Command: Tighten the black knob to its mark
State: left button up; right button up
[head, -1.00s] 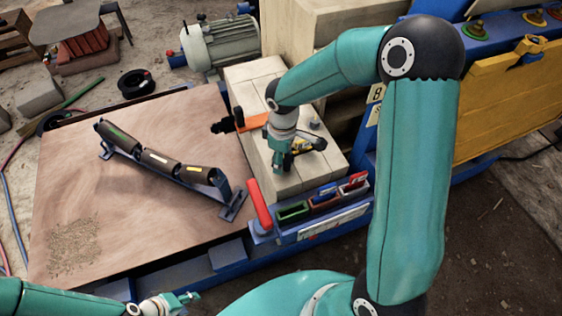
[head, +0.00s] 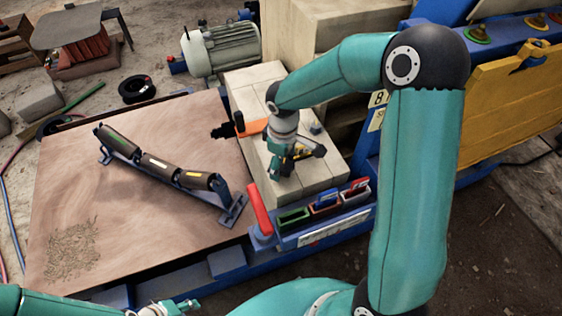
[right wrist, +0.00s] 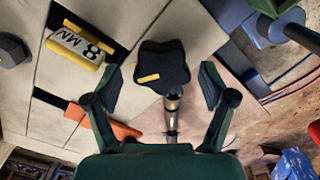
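The black lobed knob (right wrist: 163,65) shows in the right wrist view, with a yellow mark (right wrist: 148,78) on its side. My right gripper (right wrist: 160,88) is open, with one finger on each side of the knob and a visible gap to each. In the head view my right gripper (head: 276,172) points down over the front of the pale blocks (head: 318,178), and I cannot make out the knob there. My left gripper (head: 186,306) is at the bottom edge, small and partly cut off; its opening is unclear.
A yellow "8 MM" plate (right wrist: 75,46) and an orange piece (right wrist: 124,131) lie near the knob. A blue caddy (head: 330,223) with a red handle (head: 260,211) stands close in front. A roller frame (head: 165,172) lies on the wooden board (head: 100,205).

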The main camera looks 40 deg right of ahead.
aim_at(283, 164)
notch_tip(283, 164, up, 12)
dwell(0.7)
jog(key=shift+s+f, duration=0.1)
dwell(0.3)
